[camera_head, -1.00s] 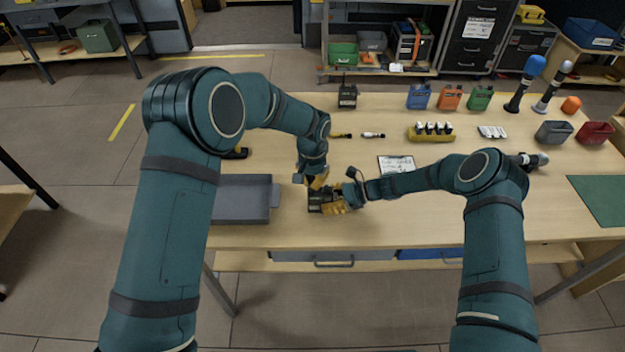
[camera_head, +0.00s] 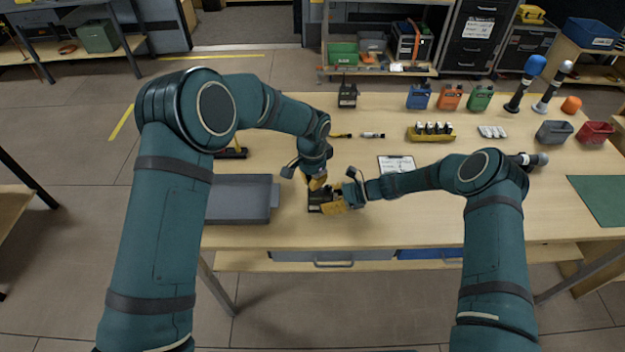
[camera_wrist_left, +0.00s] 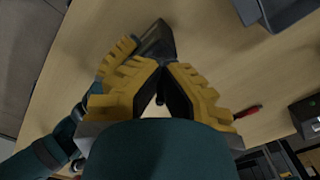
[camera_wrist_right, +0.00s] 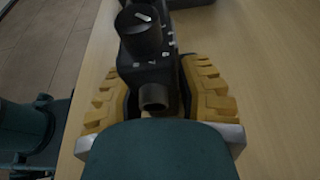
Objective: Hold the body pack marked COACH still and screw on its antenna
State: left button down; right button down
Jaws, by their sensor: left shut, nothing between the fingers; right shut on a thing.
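The black body pack (camera_head: 318,197) lies on the near part of the wooden table; no COACH mark is legible. My right gripper (camera_head: 342,197) is shut on it, its yellow fingers on both sides in the right wrist view (camera_wrist_right: 155,105). That view shows a round knob (camera_wrist_right: 138,38) and a short round stub (camera_wrist_right: 154,96) on the pack. My left gripper (camera_head: 317,183) is shut and empty, just above the pack. In the left wrist view its fingertips (camera_wrist_left: 162,66) meet close to the dark pack (camera_wrist_left: 154,42). I cannot make out the antenna with certainty.
A grey tray (camera_head: 240,199) lies left of the pack, with a red and black item (camera_head: 233,153) behind it. A clipboard (camera_head: 397,165) lies to the right. A black radio (camera_head: 347,96) and coloured packs (camera_head: 450,97) stand farther back. The table's front edge is close.

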pick_arm(q)
jog(key=m, duration=0.4)
jog(key=c, duration=1.2)
grip_release()
jog(key=n, duration=0.4)
